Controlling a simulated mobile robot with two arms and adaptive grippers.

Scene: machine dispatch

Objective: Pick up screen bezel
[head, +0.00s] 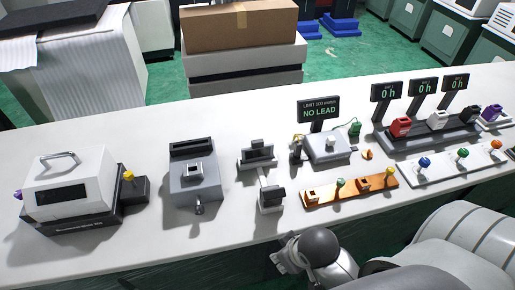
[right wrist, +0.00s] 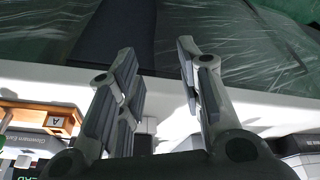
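I cannot tell for sure which thing is the screen bezel. Small dark-and-grey parts (head: 257,155) stand mid-table in the head view, with a similar dark part on a pale block (head: 271,199) nearer the front edge. My right gripper (head: 284,254) is at the front edge of the table, below that block in the picture. The right wrist view shows its two fingers (right wrist: 157,58) apart with nothing between them. My left gripper is in neither view.
A white machine (head: 70,187) and a grey unit (head: 194,178) stand left on the white table (head: 235,235). An orange board (head: 346,192), a white box (head: 328,147) and a "NO LEAD" sign (head: 319,110) are right of centre. Racks with knobs fill the right.

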